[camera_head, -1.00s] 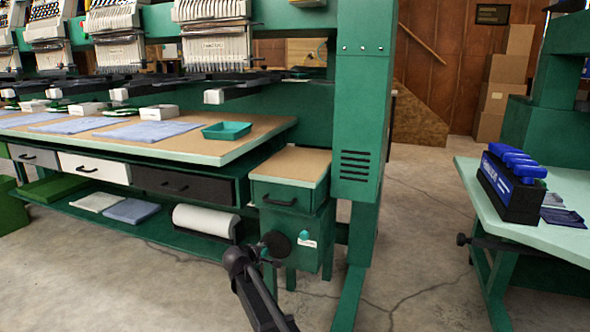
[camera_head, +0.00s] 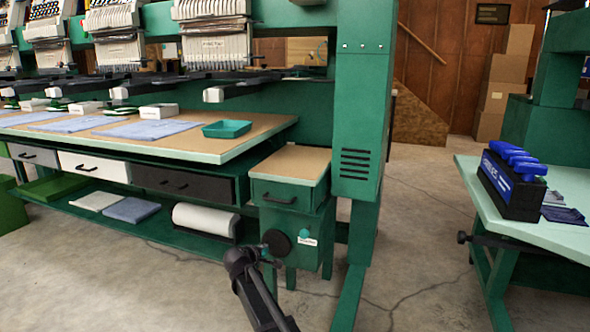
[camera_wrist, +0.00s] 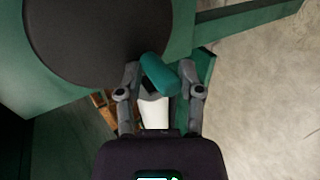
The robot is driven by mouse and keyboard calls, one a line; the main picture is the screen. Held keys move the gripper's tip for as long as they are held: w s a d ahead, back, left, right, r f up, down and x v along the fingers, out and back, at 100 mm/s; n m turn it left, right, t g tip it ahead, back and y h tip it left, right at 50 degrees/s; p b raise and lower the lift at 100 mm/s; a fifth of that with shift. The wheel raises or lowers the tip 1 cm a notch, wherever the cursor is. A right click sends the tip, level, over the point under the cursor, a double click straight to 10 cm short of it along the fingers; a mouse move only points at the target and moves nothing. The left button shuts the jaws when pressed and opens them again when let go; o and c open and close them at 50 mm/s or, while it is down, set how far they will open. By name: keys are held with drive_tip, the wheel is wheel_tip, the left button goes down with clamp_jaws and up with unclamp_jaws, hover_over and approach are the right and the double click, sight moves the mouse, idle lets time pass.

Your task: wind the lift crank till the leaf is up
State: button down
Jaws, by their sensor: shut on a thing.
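The lift crank shows as a dark round disc (camera_head: 277,243) on the front of the green end cabinet, and it fills the upper left of the wrist view (camera_wrist: 95,40). Its teal handle (camera_wrist: 160,74) lies tilted between the fingers of my gripper (camera_wrist: 159,82), which is shut on it. A tan-topped surface (camera_head: 293,163), which may be the leaf, sits over the cabinet, beside and a little below the main table top.
The long machine table (camera_head: 240,147) stands left and a green post (camera_head: 358,120) right. A pale green table (camera_head: 480,200) is at far right. Concrete floor between is clear.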

sight(274, 237)
drive_tip(key=shift+a+r, duration=0.1)
drive_tip(key=r+p, duration=0.3)
drive_tip(key=p, duration=0.1)
drive_tip(key=shift+w+a+r, duration=0.1)
drive_tip(key=shift+w+r, duration=0.15)
drive_tip(key=shift+r, duration=0.15)
drive_tip(key=shift+r, duration=0.1)
drive_tip(key=shift+s+d+r+p, duration=0.15)
drive_tip(key=shift+d+r+p, duration=0.25)
drive_tip(key=shift+d+p, duration=0.1)
drive_tip(key=shift+s+d+r+p, duration=0.2)
drive_tip(key=shift+d+r+p, duration=0.25)
drive_tip(key=shift+d, duration=0.1)
drive_tip(key=shift+s+d+r+p, duration=0.15)
drive_tip(key=shift+d+r+p, duration=0.25)
drive_tip(key=shift+d, duration=0.15)
drive_tip(key=shift+f, duration=0.1)
drive_tip(key=shift+d, duration=0.1)
